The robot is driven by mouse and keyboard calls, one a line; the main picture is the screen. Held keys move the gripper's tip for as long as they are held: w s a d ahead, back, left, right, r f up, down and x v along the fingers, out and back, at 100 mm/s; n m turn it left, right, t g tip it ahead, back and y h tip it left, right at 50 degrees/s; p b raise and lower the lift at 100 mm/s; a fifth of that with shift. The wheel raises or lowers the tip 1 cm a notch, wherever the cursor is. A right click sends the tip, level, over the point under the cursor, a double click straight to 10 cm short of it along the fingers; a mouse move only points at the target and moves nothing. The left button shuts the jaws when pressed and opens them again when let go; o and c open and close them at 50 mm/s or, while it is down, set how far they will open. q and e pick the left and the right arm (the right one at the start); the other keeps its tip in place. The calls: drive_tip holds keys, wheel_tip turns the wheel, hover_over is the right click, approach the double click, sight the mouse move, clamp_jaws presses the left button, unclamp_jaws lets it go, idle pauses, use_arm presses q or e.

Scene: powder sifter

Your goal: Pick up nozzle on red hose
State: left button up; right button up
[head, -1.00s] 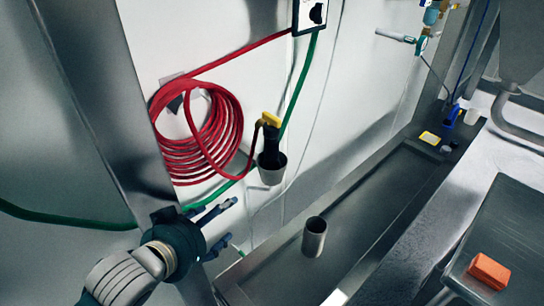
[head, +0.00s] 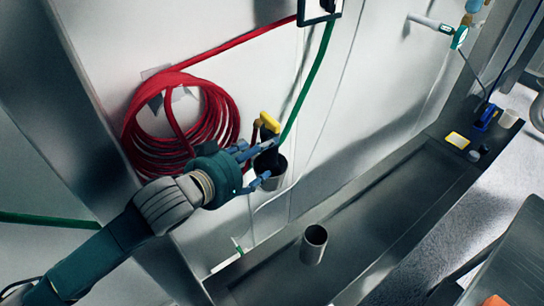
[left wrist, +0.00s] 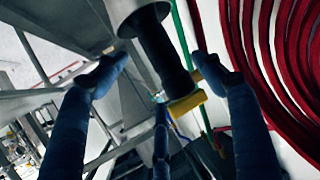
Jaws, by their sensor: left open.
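The nozzle (head: 266,141), black with a yellow top, stands in a grey cup-shaped holder (head: 272,178) on the white wall. It is joined to the coiled red hose (head: 184,130) at its left. My left gripper (head: 262,163) is open beside the nozzle and partly covers it and the holder. In the left wrist view the black nozzle body (left wrist: 158,48) with its yellow part (left wrist: 187,105) lies between the spread blue fingers of my left gripper (left wrist: 152,75). I cannot tell whether any finger touches it. My right gripper is not in view.
A metal cylinder (head: 313,245) stands in the long grey trough (head: 365,215) below. A green hose (head: 309,85) runs down the wall close to the nozzle. A yellow item (head: 457,140) and a blue item (head: 486,117) sit at the trough's far end.

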sight(269, 150)
use_arm(q)
drive_tip(key=shift+x, duration=1.15)
drive_tip(key=p+x, duration=0.1)
drive_tip(key=x, duration=0.2)
drive_tip(key=shift+w+d+f, duration=0.1)
drive_tip(key=shift+w+d, duration=0.15)
drive_tip(key=shift+w, duration=0.05)
drive_tip(key=shift+w+d+f, duration=0.3)
drive_tip(key=shift+w, duration=0.1)
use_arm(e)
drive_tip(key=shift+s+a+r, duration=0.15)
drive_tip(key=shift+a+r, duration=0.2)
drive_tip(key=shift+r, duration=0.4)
use_arm(q)
drive_tip(key=c, duration=1.1)
clamp_jaws()
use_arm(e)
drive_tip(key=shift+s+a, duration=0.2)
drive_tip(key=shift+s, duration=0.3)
